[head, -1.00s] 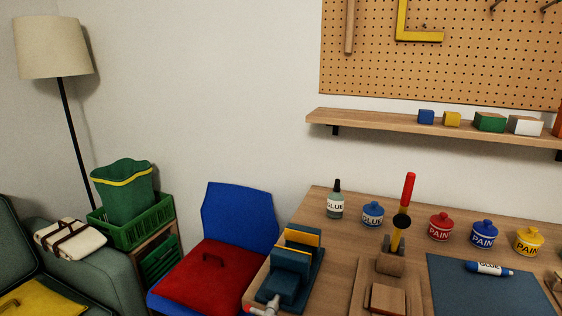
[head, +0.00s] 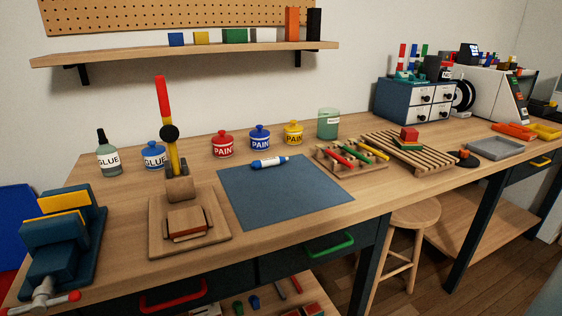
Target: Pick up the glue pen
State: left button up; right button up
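The glue pen (head: 269,162), white in the middle with blue ends, lies on its side near the back edge of a dark blue mat (head: 280,200) on the workbench. Its label is too small to read now. A glue bottle (head: 109,156) with a black cap and a blue glue pot (head: 153,155) stand to the left at the back. Neither of my grippers shows in the head view.
Red (head: 222,146), blue (head: 260,139) and yellow (head: 293,134) paint pots stand behind the mat. A wooden block fixture (head: 187,220) with an upright red-handled tool is left of it, a vise (head: 56,246) further left. A wooden rack (head: 350,158) is right. The mat's front is clear.

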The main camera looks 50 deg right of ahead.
aim_at(262, 163)
jog(key=l+z, duration=0.15)
jog(key=z, duration=1.25)
